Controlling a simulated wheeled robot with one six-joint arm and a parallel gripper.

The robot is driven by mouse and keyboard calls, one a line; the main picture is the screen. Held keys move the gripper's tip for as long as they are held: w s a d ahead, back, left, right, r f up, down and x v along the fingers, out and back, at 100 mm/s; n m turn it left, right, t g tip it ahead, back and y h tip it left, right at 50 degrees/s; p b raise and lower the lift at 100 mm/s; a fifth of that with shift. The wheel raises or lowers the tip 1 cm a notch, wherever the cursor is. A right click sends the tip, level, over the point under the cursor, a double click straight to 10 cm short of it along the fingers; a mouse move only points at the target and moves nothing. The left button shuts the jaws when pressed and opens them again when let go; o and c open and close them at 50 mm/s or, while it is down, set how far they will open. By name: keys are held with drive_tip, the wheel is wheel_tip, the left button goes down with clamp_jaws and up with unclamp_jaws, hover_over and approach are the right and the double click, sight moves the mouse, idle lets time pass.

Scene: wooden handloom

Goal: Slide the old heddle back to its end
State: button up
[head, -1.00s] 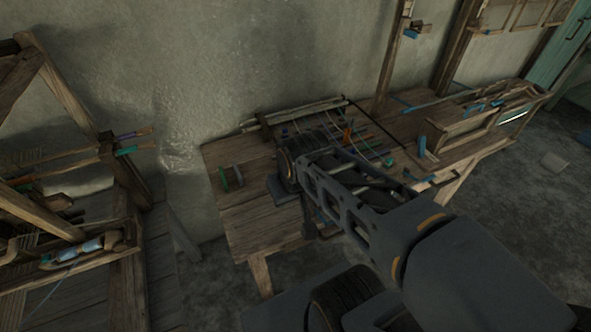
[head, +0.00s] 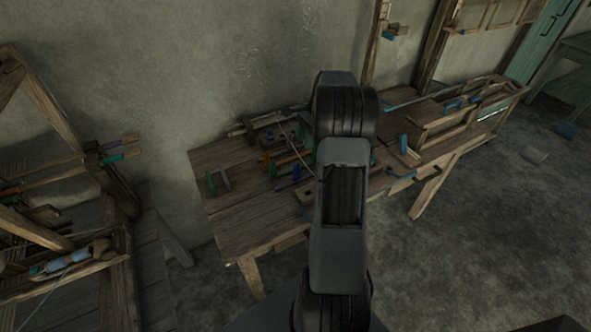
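A small wooden rack (head: 250,126) with cords and several coloured pegs lies on the left part of the wooden workbench (head: 240,215) against the wall. I cannot tell which piece there is the old heddle; the parts are small and dark. My arm stands upright across the middle of the head view and covers the right part of the rack. My gripper does not show; it is hidden behind my arm or out of the picture.
A wooden loom (head: 75,170) stands at far left. The floor right of the bench is mostly clear.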

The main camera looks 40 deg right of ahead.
sight(295, 180)
drive_tip(key=shift+m, duration=0.4)
drive_tip(key=x, duration=0.9)
drive_tip(key=d+p+x, duration=0.1)
drive_tip(key=x, duration=0.4)
drive_tip(key=shift+f, duration=0.3)
clamp_jaws()
